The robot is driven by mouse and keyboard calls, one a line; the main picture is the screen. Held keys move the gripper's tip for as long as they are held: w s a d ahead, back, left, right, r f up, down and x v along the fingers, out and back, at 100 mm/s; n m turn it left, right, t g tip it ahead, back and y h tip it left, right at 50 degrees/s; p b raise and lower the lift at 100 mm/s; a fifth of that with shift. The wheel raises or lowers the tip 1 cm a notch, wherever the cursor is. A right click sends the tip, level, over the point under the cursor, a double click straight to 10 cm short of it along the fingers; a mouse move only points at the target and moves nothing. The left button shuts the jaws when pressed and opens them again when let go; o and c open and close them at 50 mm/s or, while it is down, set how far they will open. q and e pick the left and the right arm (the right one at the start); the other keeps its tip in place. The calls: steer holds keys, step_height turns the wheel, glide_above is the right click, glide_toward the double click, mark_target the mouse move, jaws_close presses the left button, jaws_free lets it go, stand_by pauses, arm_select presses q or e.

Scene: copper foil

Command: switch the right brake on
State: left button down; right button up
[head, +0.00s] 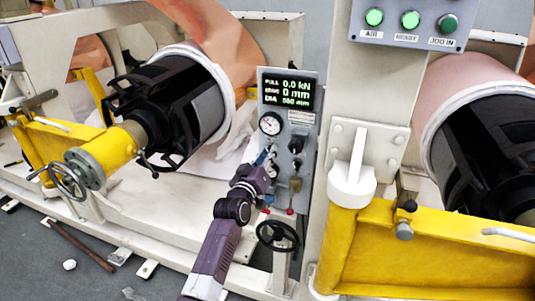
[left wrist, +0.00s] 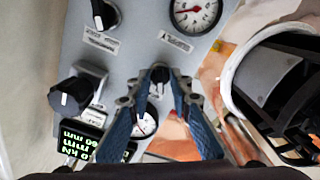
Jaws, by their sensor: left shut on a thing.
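The grey control panel (head: 284,84) stands mid-picture, with a lit display, gauges and black knobs. My left gripper (head: 266,157) reaches up to the panel's left side, below the upper gauge. In the left wrist view, where the panel appears upside down, its blue fingers (left wrist: 160,74) converge on a small dark switch (left wrist: 158,88) between two gauges. The gripper is shut on this switch, which the fingers partly hide. Its lettering is too small to read, and I cannot tell which way it is set. My right gripper is out of view.
Two black knobs, the upper one (head: 296,145) and the lower one (head: 295,163), sit right of the gripper. A handwheel (head: 278,236) stands below the panel. A white post (head: 340,110) rises to the right. The left roll's black core (head: 185,100) and yellow arm (head: 105,150) are to the left.

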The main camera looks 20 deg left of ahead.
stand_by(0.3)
arm_select(q)
steer(key=c, duration=2.1)
jaws_free()
steer(key=s, duration=1.2)
steer(key=shift+a, duration=0.25)
